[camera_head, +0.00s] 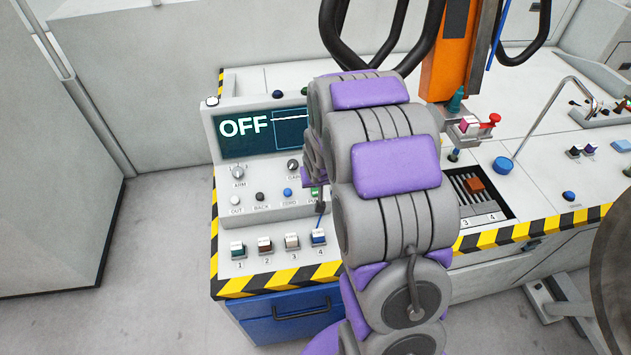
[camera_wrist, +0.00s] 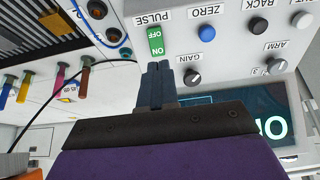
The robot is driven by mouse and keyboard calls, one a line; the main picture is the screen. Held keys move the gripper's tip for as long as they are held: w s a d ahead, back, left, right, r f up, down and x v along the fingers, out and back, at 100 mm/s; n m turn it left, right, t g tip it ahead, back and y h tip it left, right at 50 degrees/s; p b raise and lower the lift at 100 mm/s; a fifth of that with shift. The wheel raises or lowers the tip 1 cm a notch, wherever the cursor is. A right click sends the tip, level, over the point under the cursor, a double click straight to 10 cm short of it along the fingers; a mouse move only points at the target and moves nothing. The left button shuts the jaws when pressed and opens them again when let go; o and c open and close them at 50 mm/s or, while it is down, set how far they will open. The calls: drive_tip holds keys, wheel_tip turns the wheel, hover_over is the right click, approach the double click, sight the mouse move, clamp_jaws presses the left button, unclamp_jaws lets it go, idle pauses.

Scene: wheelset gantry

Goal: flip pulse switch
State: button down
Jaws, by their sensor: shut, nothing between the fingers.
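My gripper (camera_wrist: 157,68) is shut and empty. Its dark fingertips are right by the ON end of the switch; I cannot tell if they touch it. In the head view my arm hides most of the gripper. The display (camera_head: 262,130) reads OFF in the head view; only part of it shows in the wrist view.
Several numbered toggles (camera_head: 264,246) stand along the panel front. An orange column (camera_head: 447,55) rises behind my arm. Coloured plugs and a thin cable lie left in the wrist view.

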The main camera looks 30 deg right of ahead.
drive_tip(key=shift+d+p+v, duration=0.15)
drive_tip(key=shift+v, duration=0.9)
drive_tip(key=shift+d+p+v, duration=0.15)
drive_tip(key=shift+v, duration=0.95)
drive_tip(key=shift+s+a, duration=0.15)
drive_tip(key=shift+a, duration=0.05)
drive_tip(key=s+a+r+n+g, duration=0.1)
drive_tip(key=s+a+r, duration=0.3)
drive_tip(key=s, duration=0.7)
drive_tip(key=s+a+r+n+g+y, duration=0.1)
drive_tip(key=s+a+r+g, duration=0.2)
drive_tip(key=s, duration=0.9)
drive_tip(key=s+a+r+n+g, duration=0.1)
drive_tip(key=s+a+r+g, duration=0.2)
drive_tip(key=s+a+r, duration=0.4)
drive_tip(key=s, duration=0.4)
drive_tip(key=shift+s+r+y, duration=0.2)
drive_tip(key=shift+r+y, duration=0.1)
drive_tip(key=shift+r, duration=0.1)
drive_tip(key=shift+d, duration=0.1)
